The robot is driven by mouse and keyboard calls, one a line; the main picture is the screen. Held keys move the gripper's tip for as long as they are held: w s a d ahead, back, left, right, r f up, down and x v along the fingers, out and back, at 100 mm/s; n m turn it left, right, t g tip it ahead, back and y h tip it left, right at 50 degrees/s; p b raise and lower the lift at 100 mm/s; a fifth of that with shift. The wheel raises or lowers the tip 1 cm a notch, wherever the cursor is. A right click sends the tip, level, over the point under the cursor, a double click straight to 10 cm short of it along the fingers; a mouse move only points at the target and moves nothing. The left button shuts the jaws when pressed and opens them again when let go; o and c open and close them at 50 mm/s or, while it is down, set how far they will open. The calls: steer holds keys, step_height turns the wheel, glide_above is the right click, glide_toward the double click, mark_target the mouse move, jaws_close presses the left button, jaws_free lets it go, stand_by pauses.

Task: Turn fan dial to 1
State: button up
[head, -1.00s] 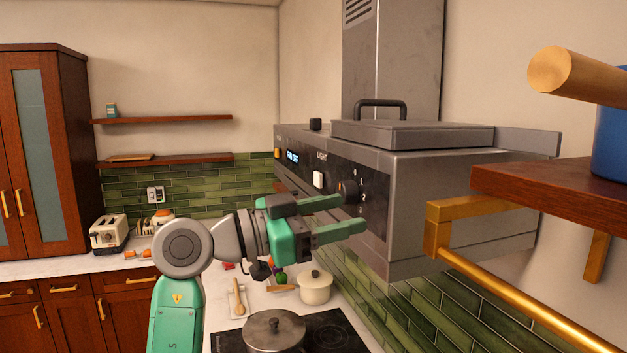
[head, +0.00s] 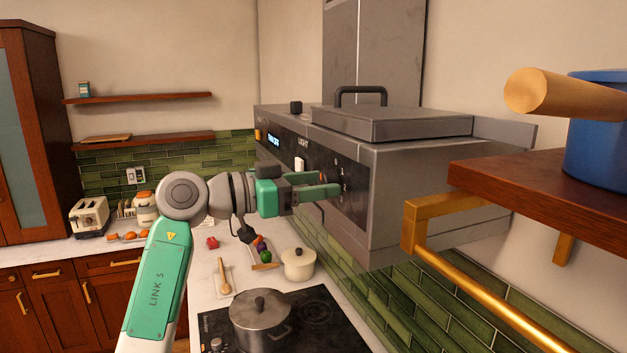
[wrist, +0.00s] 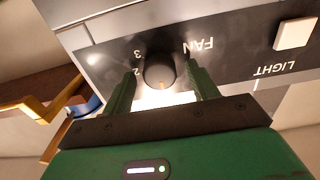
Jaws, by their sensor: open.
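The black round fan dial (wrist: 160,72) is on the hood's dark control panel in the wrist view. That view is turned over, with FAN lettering to the dial's right and the numbers 2 and 3 to its left. A small light mark shows at the dial's lower edge; I cannot read which number it points to. My gripper (wrist: 161,65) is open, one finger on each side of the dial, with gaps visible. In the head view my gripper (head: 330,184) reaches to the panel front and covers the dial.
The grey range hood (head: 420,190) has a white light switch (head: 300,163) close to my gripper. A wooden shelf (head: 540,180) with a brass rail (head: 490,300) and blue pot (head: 598,135) is at right. A lidded pot (head: 260,318) stands on the cooktop below.

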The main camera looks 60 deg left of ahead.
steer(key=c, duration=1)
steer(key=m+b, duration=0.4)
steer(key=m, duration=0.4)
steer(key=shift+b, duration=0.4)
steer(key=shift+m, duration=0.5)
steer(key=o, duration=1)
